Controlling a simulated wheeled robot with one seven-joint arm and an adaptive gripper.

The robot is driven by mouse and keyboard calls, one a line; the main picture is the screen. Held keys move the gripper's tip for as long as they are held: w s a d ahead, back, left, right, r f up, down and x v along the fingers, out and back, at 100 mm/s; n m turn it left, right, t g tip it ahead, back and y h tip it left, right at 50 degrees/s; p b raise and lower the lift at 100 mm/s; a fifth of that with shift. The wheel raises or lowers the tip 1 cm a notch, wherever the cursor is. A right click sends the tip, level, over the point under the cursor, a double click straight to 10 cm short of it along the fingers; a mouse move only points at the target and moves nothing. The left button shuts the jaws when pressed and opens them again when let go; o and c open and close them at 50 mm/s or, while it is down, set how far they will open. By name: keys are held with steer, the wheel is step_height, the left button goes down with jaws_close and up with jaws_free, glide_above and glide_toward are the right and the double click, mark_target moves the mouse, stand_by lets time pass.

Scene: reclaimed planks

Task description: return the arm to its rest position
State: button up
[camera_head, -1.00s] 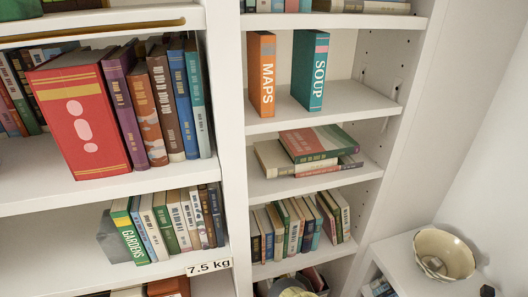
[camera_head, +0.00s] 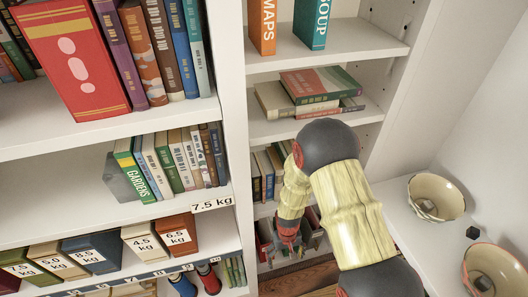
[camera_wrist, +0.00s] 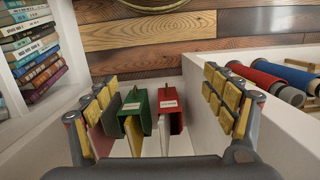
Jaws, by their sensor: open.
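My arm reaches down across the lower right of the head view, in front of the right-hand bookcase column. My gripper (camera_head: 286,236) is small and partly hidden at its lower end, near the lowest visible shelf. In the wrist view the gripper (camera_wrist: 158,108) is open, with its yellow-padded fingers apart. A green book-like item (camera_wrist: 133,102) and a red one (camera_wrist: 170,103) show between and beyond the fingers. I see no grip on either; whether the fingers touch them I cannot tell.
White bookcase shelves (camera_head: 70,215) full of books stand left and behind the arm. A cream bowl (camera_head: 437,190) and a pink-rimmed bowl (camera_head: 495,265) stand on the white ledge at right. The wrist view shows red and blue rolls (camera_wrist: 270,80) at right and a plank floor (camera_wrist: 150,62).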

steer(key=s+d+r+m+t, duration=0.1)
steer(key=s+d+r+t, duration=0.1)
steer(key=r, duration=1.5)
steer(key=s+d+r+t+p, duration=0.1)
steer(key=s+d+r, duration=0.4)
steer(key=r, duration=1.2)
steer(key=s+d+r+m+t, duration=0.1)
steer(key=s+d+r+t, duration=0.2)
steer(key=r, duration=1.3)
steer(key=s+t, duration=0.1)
steer(key=s, duration=0.2)
steer(key=shift+d+r+m+p, duration=0.3)
steer(key=shift+d+r+p, duration=0.05)
steer(key=shift+r+p, duration=0.05)
steer(key=shift+c, duration=1.1)
